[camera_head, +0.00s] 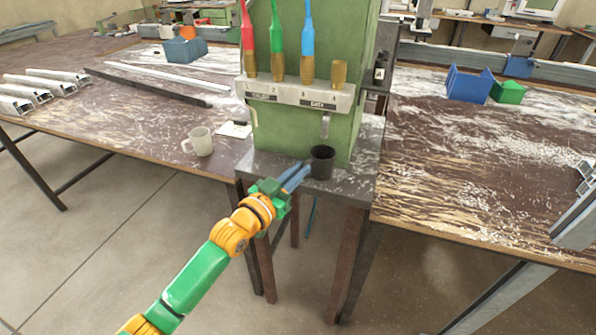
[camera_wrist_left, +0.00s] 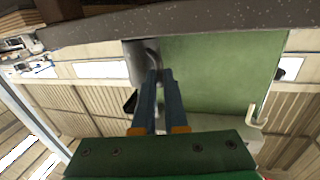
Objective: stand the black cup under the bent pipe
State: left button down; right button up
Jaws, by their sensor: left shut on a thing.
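The black cup (camera_head: 322,162) stands upright on the dark grey stand top, in front of the green machine. My left gripper (camera_head: 301,172) comes in from the lower left and is shut at the cup's left side, apparently on its handle. In the left wrist view, the gripper's fingers (camera_wrist_left: 161,80) overlap the edge of the cup (camera_wrist_left: 137,62). A pale hooked piece (camera_wrist_left: 258,118), which looks like this pipe, is apart from the cup in the wrist view. My right gripper is not in view.
The green machine (camera_head: 290,120) rises directly behind the cup. The stand top (camera_head: 355,188) is small, with bare room right of the cup. A pale mug (camera_head: 199,142) stands on the left bench. A blue bin (camera_head: 468,85) is on the right bench.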

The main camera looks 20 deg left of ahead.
pick_arm(q)
jog(key=shift+f, duration=0.25)
jog(key=c, duration=0.9)
grip_release()
jog(key=p+v, duration=0.5)
jog(key=v, duration=0.5)
